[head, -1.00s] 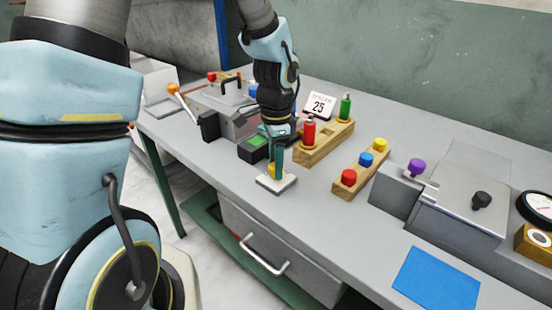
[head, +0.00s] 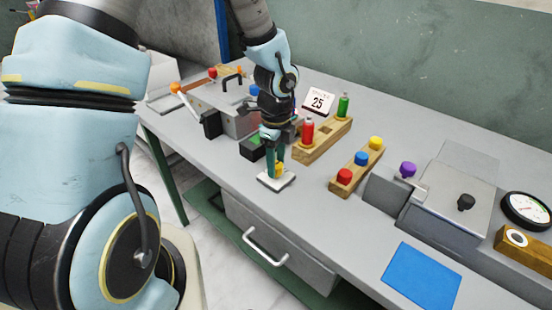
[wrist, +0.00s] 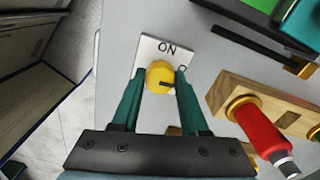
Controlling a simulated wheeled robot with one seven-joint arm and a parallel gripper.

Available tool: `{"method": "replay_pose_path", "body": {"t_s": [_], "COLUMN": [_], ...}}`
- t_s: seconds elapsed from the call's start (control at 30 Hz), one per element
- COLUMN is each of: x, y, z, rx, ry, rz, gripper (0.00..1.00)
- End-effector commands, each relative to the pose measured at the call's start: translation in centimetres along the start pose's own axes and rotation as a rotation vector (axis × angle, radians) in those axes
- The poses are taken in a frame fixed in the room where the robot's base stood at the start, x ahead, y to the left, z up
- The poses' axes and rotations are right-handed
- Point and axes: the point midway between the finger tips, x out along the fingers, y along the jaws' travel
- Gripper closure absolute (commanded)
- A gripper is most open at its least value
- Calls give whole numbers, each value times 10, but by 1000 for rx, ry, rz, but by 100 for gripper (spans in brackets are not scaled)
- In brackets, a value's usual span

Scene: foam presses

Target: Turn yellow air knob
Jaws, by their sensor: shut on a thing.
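The yellow air knob (wrist: 160,75) sits on a white plate (wrist: 150,46) marked "ON" near the front edge of the bench.
A wooden block with a red bottle (head: 307,132) and a green bottle (head: 343,106) stands close to the right. Beyond it is a wooden strip with red, blue and yellow knobs (head: 361,158). A press with a green panel is close behind my gripper.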

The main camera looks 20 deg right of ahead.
Motion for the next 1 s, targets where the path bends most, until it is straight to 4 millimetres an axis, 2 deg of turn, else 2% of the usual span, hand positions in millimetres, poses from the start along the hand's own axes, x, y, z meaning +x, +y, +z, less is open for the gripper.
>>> {"method": "replay_pose_path", "body": {"t_s": [0.63,0.67,0.9,1.0], "x": [-1,-1,0,0], "y": [-1,-1,0,0], "z": [-1,-1,0,0], "rx": [47,47,45,45], "ry": [1,1,0,0], "rz": [-3,-3,-2,-1], "gripper": [100,53,26,26]}}
